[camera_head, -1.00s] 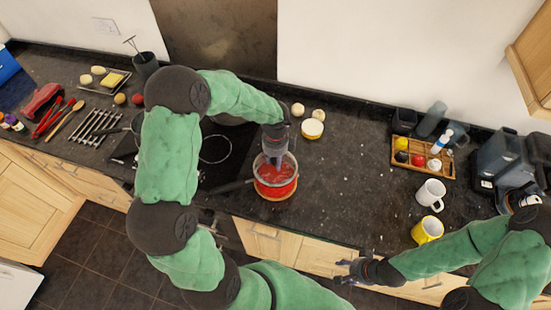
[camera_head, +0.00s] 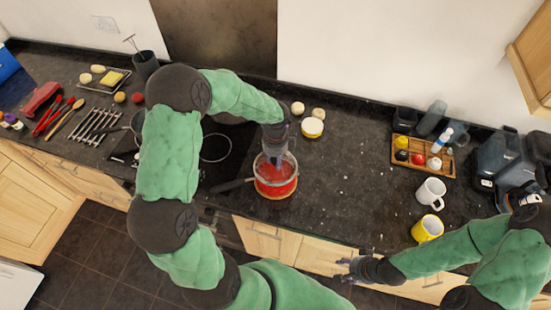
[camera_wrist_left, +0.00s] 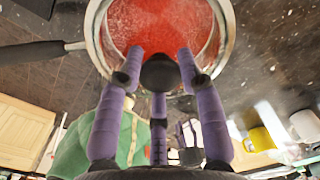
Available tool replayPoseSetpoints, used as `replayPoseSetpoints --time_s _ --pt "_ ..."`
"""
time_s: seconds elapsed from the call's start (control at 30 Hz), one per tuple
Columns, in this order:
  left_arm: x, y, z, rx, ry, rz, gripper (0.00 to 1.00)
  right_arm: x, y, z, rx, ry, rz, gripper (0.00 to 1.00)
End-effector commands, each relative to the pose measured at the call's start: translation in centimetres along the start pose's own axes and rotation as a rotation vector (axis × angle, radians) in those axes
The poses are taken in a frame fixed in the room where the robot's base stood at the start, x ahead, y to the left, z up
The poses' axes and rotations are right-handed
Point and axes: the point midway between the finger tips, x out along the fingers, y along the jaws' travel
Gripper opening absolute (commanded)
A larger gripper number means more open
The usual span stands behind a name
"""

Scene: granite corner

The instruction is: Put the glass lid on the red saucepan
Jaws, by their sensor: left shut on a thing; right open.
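The red saucepan (camera_head: 278,194) stands on the counter just right of the hob, its dark handle (camera_wrist_left: 38,51) pointing left. The clear glass lid (camera_head: 262,170) with its metal rim is at the top of the saucepan; red shows through the glass. In the left wrist view, the lid (camera_wrist_left: 158,22) roughly covers the pan's round mouth. I cannot tell whether its rim is fully seated. My left gripper (camera_head: 278,158) is above the lid, its fingers (camera_wrist_left: 160,62) shut around the dark knob (camera_wrist_left: 160,75). My right gripper (camera_head: 348,270) is open and empty in front of the counter edge.
The black hob (camera_head: 222,165) is left of the saucepan, partly hidden by my left arm. A yellow and white tub (camera_head: 312,128) stands behind the saucepan. A white mug (camera_head: 430,193) and a yellow mug (camera_head: 427,229) stand to the right. The counter between is clear.

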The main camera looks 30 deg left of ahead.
Motion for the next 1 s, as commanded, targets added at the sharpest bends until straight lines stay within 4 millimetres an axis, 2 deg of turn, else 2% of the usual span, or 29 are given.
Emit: replayPoseSetpoints --time_s 0.97,1.0 --pt "0.48 -0.04 0.04 0.000 0.000 -0.001 0.00 0.14 0.05 0.00 0.000 0.000 0.000 0.51" --pt "0.48 -0.04 0.04 0.000 0.000 -0.001 0.40 0.14 0.05 0.00 0.000 0.000 0.000 0.51"
